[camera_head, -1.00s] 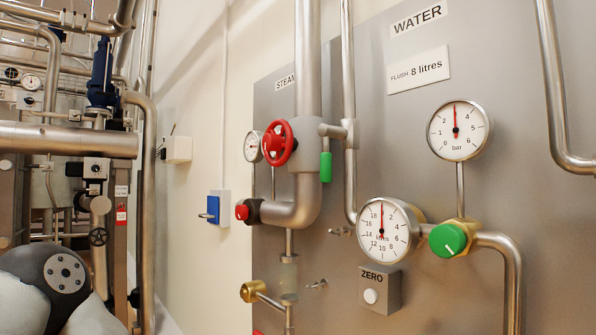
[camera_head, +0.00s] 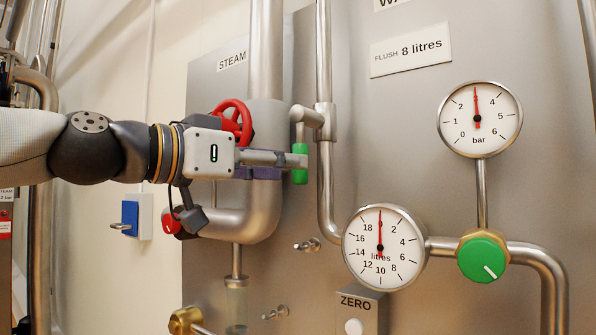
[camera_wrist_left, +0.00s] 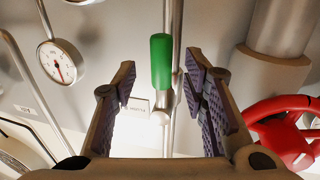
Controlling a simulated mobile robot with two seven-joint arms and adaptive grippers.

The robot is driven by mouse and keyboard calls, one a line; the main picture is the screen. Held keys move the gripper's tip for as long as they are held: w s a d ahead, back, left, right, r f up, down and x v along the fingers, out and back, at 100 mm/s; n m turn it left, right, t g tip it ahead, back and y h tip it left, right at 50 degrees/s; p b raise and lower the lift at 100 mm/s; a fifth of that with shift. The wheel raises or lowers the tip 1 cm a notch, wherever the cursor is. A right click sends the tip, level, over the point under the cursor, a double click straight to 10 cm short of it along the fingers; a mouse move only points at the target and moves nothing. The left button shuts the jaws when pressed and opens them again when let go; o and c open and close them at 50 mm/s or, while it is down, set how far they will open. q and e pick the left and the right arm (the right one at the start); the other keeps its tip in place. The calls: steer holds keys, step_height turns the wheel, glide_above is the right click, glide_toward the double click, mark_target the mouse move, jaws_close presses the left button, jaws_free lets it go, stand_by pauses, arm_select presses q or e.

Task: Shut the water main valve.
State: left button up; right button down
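A green-gripped lever (camera_head: 300,176) hangs straight down from a fitting on the thin steel pipe (camera_head: 325,190), parallel to it. Its green grip also shows in the left wrist view (camera_wrist_left: 161,62). My left gripper (camera_head: 296,164) is at the grip, its fingertips overlapping it in the head view. In the left wrist view the left gripper (camera_wrist_left: 160,84) is open, with one finger on each side of the grip and a gap on both sides. Whether the grip is fully between the pads in depth I cannot tell. My right gripper is not in view.
A red handwheel (camera_head: 235,120) on the steam pipe is close behind my left gripper. A round green knob (camera_head: 483,257), a litres dial (camera_head: 383,247) and a bar gauge (camera_head: 479,119) are to the right. A red knob (camera_head: 171,222) is below my wrist.

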mark_target(306, 146)
arm_select(q)
steer(key=x, duration=0.4)
steer(key=shift+w+d+r, duration=0.1)
steer(key=shift+w+d, duration=0.05)
jaws_close()
steer(key=shift+w, duration=0.1)
